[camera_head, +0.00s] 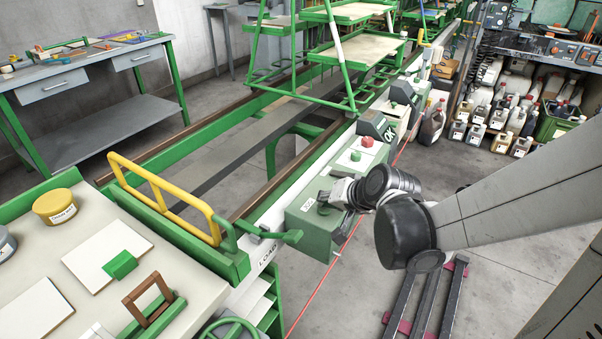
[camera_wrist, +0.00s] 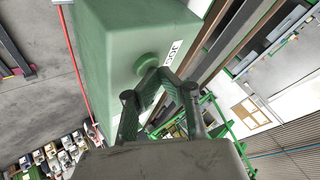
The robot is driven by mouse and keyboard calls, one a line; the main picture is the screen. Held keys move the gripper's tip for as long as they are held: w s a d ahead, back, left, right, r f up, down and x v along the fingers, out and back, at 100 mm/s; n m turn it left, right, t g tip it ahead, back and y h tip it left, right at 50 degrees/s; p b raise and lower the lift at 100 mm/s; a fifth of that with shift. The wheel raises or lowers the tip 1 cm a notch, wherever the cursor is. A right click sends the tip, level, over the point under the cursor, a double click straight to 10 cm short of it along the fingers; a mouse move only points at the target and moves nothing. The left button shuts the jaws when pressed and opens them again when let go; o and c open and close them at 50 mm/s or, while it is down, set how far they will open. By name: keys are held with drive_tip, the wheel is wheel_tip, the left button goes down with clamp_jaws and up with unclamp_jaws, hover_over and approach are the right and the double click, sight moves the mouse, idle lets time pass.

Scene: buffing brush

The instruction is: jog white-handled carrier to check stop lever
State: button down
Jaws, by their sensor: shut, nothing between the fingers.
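My gripper (camera_head: 324,204) is shut and empty at the green control box labelled JOG (camera_head: 312,222). In the wrist view the closed fingertips (camera_wrist: 154,76) are right at the round green button (camera_wrist: 150,64) on the box face; I cannot tell whether they press it. The JOG label (camera_wrist: 174,53) is beside the button. A green tiered carrier with a white upright handle (camera_head: 336,42) stands on the rail line at the back. A green lever (camera_head: 284,236) sticks out at the near end of the line, beside the yellow gate (camera_head: 160,190); whether it is the stop lever is unclear.
Another control box with a red button (camera_head: 367,142) stands beyond the JOG box. A near bench (camera_head: 50,225) holds pads, a yellow tin and a green block. Bottles (camera_head: 515,125) fill a shelf at right. The floor right of the line is mostly clear.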

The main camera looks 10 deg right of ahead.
drive_tip(key=shift+r+p, duration=0.4)
drive_tip(key=shift+r, duration=0.3)
drive_tip(key=shift+r+p, duration=2.1)
drive_tip(key=shift+r, duration=0.4)
drive_tip(key=s+r+n+h, duration=0.1)
drive_tip(key=s+r, duration=0.3)
drive_tip(key=s, duration=0.4)
drive_tip(key=s+r+n+g+h, duration=0.1)
drive_tip(key=s+r+n, duration=0.3)
drive_tip(key=s, duration=0.5)
drive_tip(key=shift+r+g+h, duration=0.3)
drive_tip(key=shift+r+h, duration=0.3)
drive_tip(key=shift+a, duration=0.1)
